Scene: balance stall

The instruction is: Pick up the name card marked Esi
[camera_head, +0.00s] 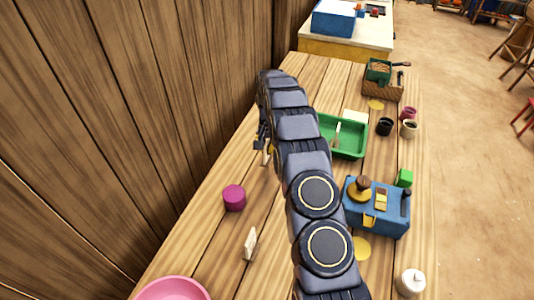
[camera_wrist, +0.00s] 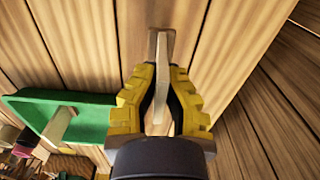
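My gripper (camera_wrist: 163,72) has its yellow fingers close together on both sides of a thin, cream name card (camera_wrist: 161,45) in the wrist view. The fingers look closed onto the card, which is seen nearly edge-on over the wooden table. In the head view my gripper (camera_head: 263,141) is mostly behind my arm, and a small part of that card (camera_head: 268,156) shows below it. Another upright name card (camera_head: 250,243) stands nearer on the table. No name is readable on either card, so I cannot tell which is Esi.
A green tray (camera_head: 355,153) with a pale upright piece in it lies right of my gripper. A magenta cylinder (camera_head: 234,197), pink bowl (camera_head: 172,287) and blue balance box (camera_head: 378,224) stand nearer. A wooden wall (camera_head: 130,110) borders the table's left.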

